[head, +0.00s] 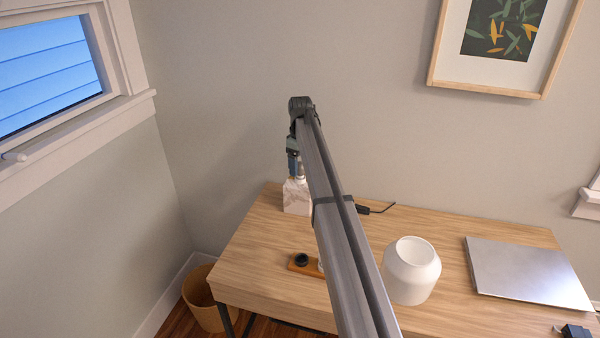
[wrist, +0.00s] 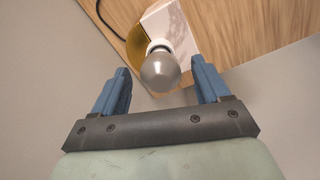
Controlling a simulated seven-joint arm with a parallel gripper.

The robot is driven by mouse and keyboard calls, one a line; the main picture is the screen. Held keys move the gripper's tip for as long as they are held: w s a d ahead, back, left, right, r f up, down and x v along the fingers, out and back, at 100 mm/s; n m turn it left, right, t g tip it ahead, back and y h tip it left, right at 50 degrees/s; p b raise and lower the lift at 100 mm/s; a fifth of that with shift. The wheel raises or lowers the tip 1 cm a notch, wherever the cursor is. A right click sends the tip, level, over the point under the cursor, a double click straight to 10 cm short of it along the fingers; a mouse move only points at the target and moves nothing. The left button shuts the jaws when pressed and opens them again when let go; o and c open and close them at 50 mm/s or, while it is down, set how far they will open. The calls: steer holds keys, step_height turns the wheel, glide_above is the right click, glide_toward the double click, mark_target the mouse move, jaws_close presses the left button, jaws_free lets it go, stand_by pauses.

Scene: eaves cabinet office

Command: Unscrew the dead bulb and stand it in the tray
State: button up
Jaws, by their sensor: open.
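The grey, darkened bulb (wrist: 160,73) sits in a white socket (wrist: 159,46) on the marble lamp base (wrist: 172,24). In the head view the marble base (head: 296,197) stands near the desk's back left corner. My gripper (wrist: 160,64) is open, with its blue fingers on either side of the bulb in the wrist view, apart from it. In the head view my gripper (head: 293,165) points down just above the base, and my arm partly hides it. The small wooden tray (head: 312,269) lies near the desk's front edge, partly behind my arm, with a round black thing (head: 301,260) in it.
A white rounded shade (head: 412,271) stands on the desk, right of my arm. A closed silver laptop (head: 527,271) lies further right. A wastebasket (head: 203,298) stands on the floor at left. The desk's left front area is clear.

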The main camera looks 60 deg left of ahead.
steer(key=m, duration=1.1)
steer(key=shift+m, duration=1.7)
steer(key=c, duration=1.1)
steer(key=n, duration=0.5)
steer(key=shift+n, duration=0.3)
steer(key=shift+c, duration=0.2)
